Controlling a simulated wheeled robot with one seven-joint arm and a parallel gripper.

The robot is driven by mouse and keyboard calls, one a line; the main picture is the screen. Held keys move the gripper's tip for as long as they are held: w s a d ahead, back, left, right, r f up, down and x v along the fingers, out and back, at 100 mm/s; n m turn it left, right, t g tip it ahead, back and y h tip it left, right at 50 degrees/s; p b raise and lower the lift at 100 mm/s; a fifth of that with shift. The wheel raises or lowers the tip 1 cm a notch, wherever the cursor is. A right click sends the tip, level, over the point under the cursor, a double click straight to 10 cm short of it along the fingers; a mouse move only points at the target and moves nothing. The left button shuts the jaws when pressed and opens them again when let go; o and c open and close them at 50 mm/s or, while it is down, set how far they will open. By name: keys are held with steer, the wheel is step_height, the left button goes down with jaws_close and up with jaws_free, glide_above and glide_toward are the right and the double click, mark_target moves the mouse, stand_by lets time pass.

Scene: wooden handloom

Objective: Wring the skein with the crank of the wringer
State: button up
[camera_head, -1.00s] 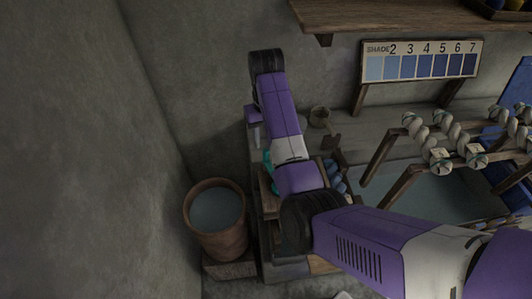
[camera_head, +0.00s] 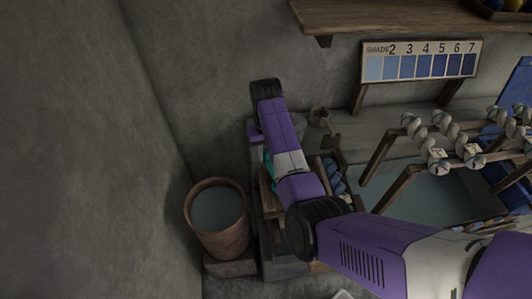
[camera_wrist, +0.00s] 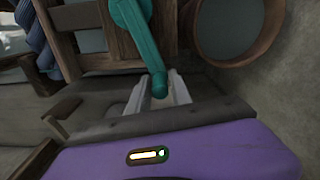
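The teal crank (camera_wrist: 135,25) of the wringer shows in the wrist view, running down from the top to a rounded handle end (camera_wrist: 160,88). My gripper (camera_wrist: 160,82) has its two pale fingers on either side of this handle end. The fingers stand apart and seem to leave a narrow gap beside it; contact is hard to tell. The wringer's wooden frame (camera_wrist: 88,52) lies behind the crank. In the head view my arm hides most of the wringer, with a bit of teal at its left edge. The blue skein (camera_wrist: 38,38) shows at the wrist view's upper left.
A round clay pot (camera_head: 217,240) with liquid stands left of the wringer, close to the grey wall (camera_head: 80,150). A vat (camera_head: 435,195) and a rack of twisted pale skeins (camera_head: 440,135) are at the right. A shade board (camera_head: 420,60) stands behind.

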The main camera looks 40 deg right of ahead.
jaws_close()
stand_by(1.1)
